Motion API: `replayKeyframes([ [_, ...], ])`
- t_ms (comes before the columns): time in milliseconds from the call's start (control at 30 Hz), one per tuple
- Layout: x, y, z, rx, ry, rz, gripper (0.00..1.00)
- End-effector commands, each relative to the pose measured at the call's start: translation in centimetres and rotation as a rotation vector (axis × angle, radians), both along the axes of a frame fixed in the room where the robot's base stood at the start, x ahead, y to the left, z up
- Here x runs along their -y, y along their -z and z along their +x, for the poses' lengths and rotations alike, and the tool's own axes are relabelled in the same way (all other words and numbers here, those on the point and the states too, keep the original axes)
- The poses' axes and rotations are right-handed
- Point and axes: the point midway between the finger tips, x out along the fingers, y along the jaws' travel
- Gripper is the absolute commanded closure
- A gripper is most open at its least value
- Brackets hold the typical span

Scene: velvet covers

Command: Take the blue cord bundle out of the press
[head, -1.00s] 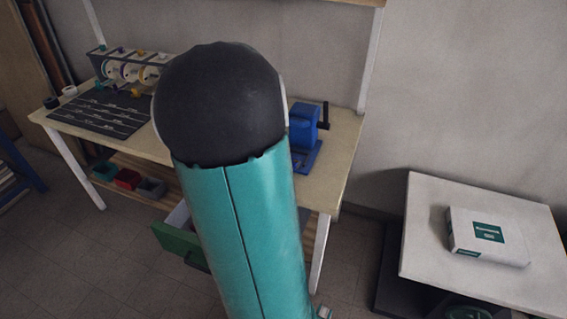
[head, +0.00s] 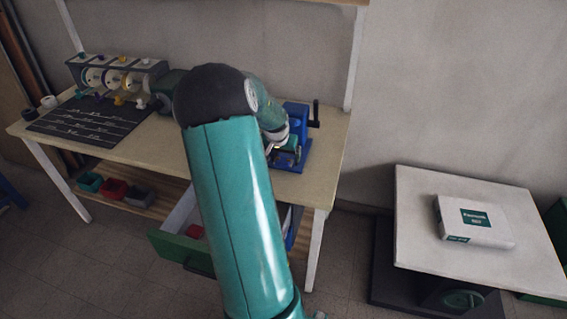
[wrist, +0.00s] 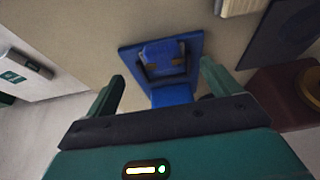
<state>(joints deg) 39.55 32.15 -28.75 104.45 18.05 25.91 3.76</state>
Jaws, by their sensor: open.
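The blue press (head: 297,138), with a black handle, stands at the right end of the workbench. In the wrist view the press (wrist: 196,44) lies ahead of and between my fingers, with a dark recess around a blue block. I cannot tell whether any of that blue is the cord bundle. My gripper (wrist: 162,74) is open, fingers apart, with nothing clearly held between them. In the head view my arm reaches down to the press and hides part of it. The wrist view does not show clearly whether the fingers touch the press.
The workbench (head: 150,150) carries a dark mat (head: 85,122) and a spool rack (head: 112,74) at left. A green-fronted drawer (head: 181,247) stands open below.

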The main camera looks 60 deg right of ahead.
Motion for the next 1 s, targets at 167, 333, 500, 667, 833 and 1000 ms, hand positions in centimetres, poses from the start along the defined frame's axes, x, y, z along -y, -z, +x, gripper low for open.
replayKeyframes([
  [167,0.8,2.5,0.4,-0.002,-0.001,0.004,0.11],
  [333,1.5,4.3,0.6,-0.001,-0.001,0.002,0.11],
  [500,1.6,4.5,0.6,0.0,-0.001,0.001,0.11],
  [667,1.6,4.5,0.6,0.0,-0.001,0.001,0.25],
  [833,1.6,4.5,0.6,0.0,-0.001,0.001,0.58],
  [1000,1.6,4.5,0.6,0.0,-0.001,0.001,0.62],
])
